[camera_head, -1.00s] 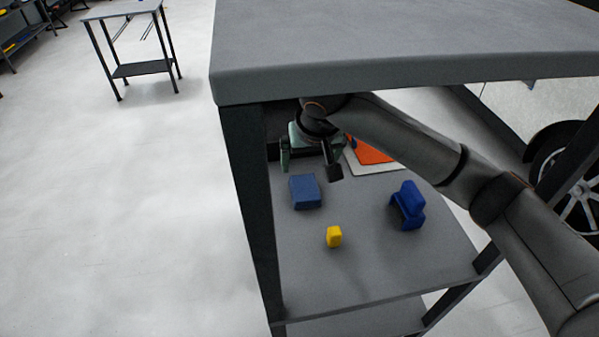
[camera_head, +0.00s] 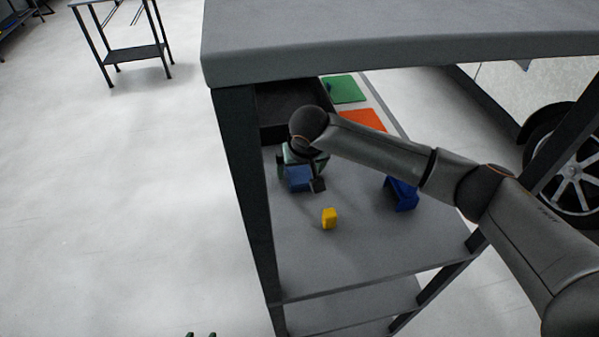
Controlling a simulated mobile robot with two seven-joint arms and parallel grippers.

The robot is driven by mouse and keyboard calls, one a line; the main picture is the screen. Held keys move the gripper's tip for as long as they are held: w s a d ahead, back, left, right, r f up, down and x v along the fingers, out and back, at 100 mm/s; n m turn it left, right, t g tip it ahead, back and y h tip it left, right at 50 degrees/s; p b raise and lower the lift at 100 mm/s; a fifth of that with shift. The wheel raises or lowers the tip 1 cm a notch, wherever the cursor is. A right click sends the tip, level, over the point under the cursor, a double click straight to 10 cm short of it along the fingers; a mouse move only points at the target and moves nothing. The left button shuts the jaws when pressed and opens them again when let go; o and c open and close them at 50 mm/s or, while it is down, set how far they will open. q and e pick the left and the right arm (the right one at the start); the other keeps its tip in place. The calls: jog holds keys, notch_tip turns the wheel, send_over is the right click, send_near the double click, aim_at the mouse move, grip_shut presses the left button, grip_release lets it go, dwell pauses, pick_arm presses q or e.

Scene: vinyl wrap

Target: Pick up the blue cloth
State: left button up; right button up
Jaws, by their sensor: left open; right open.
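The blue cloth (camera_head: 298,180) looks like a folded block and lies on the shelf under the grey top, near the left post. My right gripper (camera_head: 301,175) is open at the cloth, with one dark fingertip by its right side. The other finger is mostly hidden, and I cannot tell whether the fingers touch the cloth. Two green tips of my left gripper (camera_head: 201,335) show at the bottom edge, apart from each other and empty, over the floor.
A dark blue tool-like object (camera_head: 401,195) lies to the right, partly behind my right arm. Behind are a black tray (camera_head: 283,97), an orange sheet (camera_head: 362,119) and a green sheet (camera_head: 345,89). The shelf's front is clear.

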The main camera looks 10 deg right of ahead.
jog(key=shift+c, duration=0.4)
jog(key=c, duration=1.1)
jog(key=shift+r, duration=0.1)
